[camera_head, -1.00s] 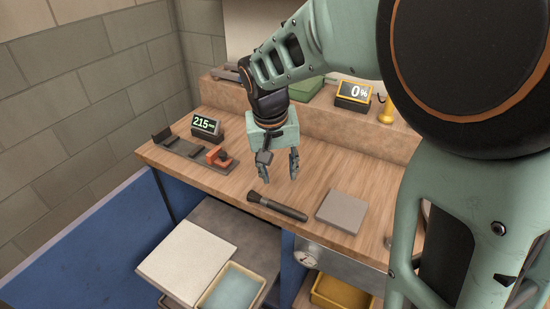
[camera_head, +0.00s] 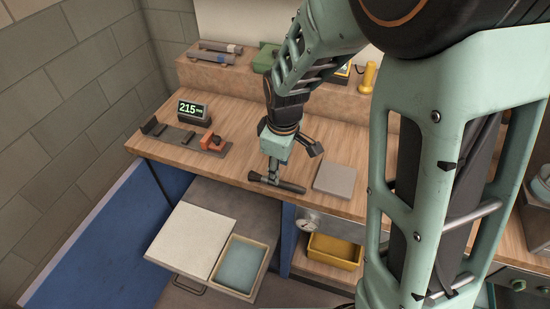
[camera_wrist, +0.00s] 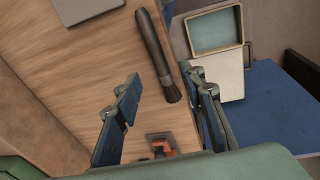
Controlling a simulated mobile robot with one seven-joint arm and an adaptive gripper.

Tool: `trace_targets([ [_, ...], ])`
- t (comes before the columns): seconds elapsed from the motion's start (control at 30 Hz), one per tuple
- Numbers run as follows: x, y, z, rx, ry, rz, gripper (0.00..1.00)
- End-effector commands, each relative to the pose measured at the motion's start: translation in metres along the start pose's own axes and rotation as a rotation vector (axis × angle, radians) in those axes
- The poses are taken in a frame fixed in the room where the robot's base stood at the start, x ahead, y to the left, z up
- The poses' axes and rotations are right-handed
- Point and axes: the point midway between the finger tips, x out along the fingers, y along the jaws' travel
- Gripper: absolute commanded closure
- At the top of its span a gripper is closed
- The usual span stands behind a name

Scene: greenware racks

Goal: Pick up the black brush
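The black brush (camera_wrist: 156,50) lies on the wooden table near its front edge. In the wrist view its bristle end points down toward the space between my fingers. In the head view the brush (camera_head: 289,186) lies beside the grey square slab, with its left end partly hidden by my gripper. My gripper (camera_head: 292,166) is open and low over the left part of the brush. In the wrist view my gripper (camera_wrist: 166,97) shows its two fingers wide apart, with nothing held between them.
A grey square slab (camera_head: 335,179) lies right of the brush. A dark fixture with an orange part (camera_head: 211,142) and a display (camera_head: 194,112) stand at the left. Below the front edge are a pale board (camera_head: 190,240), a blue-lined tray (camera_head: 262,243) and a yellow bin (camera_head: 334,253).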

Motion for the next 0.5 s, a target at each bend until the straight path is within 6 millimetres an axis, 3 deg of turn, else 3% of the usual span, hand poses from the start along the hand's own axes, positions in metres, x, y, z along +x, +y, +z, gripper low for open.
trace_targets([
  [0.5, 0.050, 0.000, -0.001, 0.000, -0.003, -0.002, 0.63],
])
